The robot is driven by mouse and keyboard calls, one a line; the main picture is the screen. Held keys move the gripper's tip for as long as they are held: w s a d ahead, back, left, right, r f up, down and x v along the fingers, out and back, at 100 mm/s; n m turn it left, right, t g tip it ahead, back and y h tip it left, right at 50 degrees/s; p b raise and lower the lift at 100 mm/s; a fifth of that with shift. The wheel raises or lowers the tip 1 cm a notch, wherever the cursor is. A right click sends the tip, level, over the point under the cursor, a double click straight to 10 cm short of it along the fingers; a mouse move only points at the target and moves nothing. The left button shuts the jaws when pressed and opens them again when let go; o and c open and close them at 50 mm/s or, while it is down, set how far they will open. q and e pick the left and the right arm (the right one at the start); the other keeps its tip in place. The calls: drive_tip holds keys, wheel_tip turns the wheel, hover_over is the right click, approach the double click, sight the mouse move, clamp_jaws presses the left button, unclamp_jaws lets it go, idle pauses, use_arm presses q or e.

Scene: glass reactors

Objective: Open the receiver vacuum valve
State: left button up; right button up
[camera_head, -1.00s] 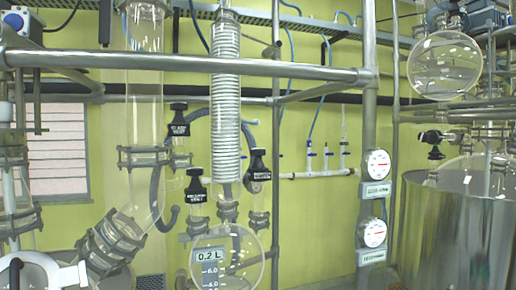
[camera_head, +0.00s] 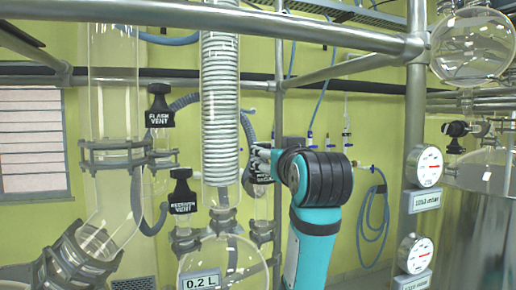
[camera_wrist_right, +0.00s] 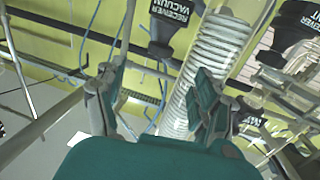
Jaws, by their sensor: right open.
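The receiver vacuum valve has a black handle (camera_wrist_right: 168,28) with a white "RECEIVER VACUUM" label, at the top of the right wrist view. It is beyond my fingertips and apart from them. My right gripper (camera_wrist_right: 158,88) is open, its two fingers spread with nothing gripped between them. In the head view my right gripper (camera_head: 262,163) reaches in from the right beside the coil and largely hides this valve. The glass below the valve shows under the gripper. My left gripper is not in view.
The coiled glass condenser (camera_head: 220,110) stands just left of my gripper. The black receiver vent handle (camera_head: 182,195) and flash vent handle (camera_head: 159,108) are further left. A metal rail (camera_head: 220,20) crosses above. Two gauges (camera_head: 424,166) are at right.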

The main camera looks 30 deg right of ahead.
sight(263, 145)
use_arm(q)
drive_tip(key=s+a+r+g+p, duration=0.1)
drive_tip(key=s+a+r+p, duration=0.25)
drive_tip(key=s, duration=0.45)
use_arm(e)
drive_tip(key=x, duration=0.3)
drive_tip(key=r+p+x, duration=0.1)
drive_tip(key=x, duration=0.3)
drive_tip(key=shift+r, duration=0.2)
drive_tip(key=p+x, duration=0.2)
drive_tip(key=x, duration=0.4)
drive_tip(key=shift+w+p, duration=0.1)
drive_tip(key=shift+p, duration=0.3)
drive_tip(key=shift+w+d, duration=0.1)
drive_tip(key=shift+w, duration=0.2)
drive_tip(key=shift+w+d+f+p, duration=0.15)
drive_tip(key=shift+w+d+p, duration=0.15)
drive_tip(key=shift+w, duration=0.15)
drive_tip(key=shift+a, duration=0.15)
drive_tip(key=c, duration=1.2)
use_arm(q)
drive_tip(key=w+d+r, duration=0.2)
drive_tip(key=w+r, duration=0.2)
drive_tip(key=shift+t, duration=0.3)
